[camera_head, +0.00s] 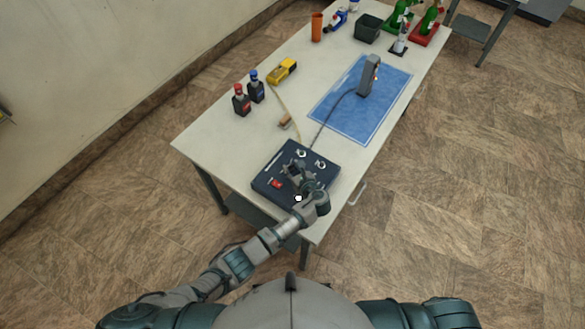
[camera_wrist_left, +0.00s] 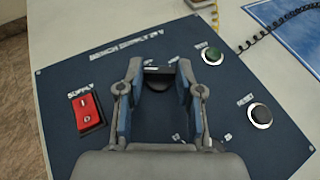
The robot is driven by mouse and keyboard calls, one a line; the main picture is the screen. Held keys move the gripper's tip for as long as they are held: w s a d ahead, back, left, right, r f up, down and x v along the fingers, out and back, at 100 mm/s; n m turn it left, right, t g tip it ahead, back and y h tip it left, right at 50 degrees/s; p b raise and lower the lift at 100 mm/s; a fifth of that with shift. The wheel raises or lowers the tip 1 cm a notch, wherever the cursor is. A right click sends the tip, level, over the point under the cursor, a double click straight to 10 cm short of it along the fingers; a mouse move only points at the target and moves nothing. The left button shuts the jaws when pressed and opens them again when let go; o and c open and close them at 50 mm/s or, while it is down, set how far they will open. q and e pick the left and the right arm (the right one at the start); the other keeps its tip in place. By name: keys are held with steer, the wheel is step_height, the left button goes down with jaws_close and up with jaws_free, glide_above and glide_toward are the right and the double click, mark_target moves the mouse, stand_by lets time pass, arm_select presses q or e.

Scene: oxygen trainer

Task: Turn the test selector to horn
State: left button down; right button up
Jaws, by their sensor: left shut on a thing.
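The dark blue bench supply box (camera_head: 264,178) sits at the near end of the table, and its panel (camera_wrist_left: 62,150) fills much of the left wrist view. My left gripper (camera_head: 296,172) is over the middle of this panel. In the left wrist view my left gripper (camera_wrist_left: 158,72) has its two fingers on either side of a dark selector knob (camera_wrist_left: 158,84) and is shut on it. The fingers hide much of the knob and the markings around it, so its setting cannot be read. My right gripper is out of view.
A blue mat (camera_head: 340,118) with a grey device (camera_head: 367,78) lies beyond.

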arm_select(q)
steer(key=shift+w+r, duration=0.1)
steer(key=shift+r, duration=0.05)
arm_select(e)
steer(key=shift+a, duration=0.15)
arm_select(q)
steer(key=c, duration=0.9)
jaws_free()
steer(key=shift+o, duration=0.7)
steer(key=shift+w, duration=0.1)
steer(key=shift+s+d, duration=0.15)
steer(key=shift+s, duration=0.15)
steer(key=v, duration=1.1)
steer(key=shift+s+d, duration=0.1)
steer(key=shift+d, duration=0.05)
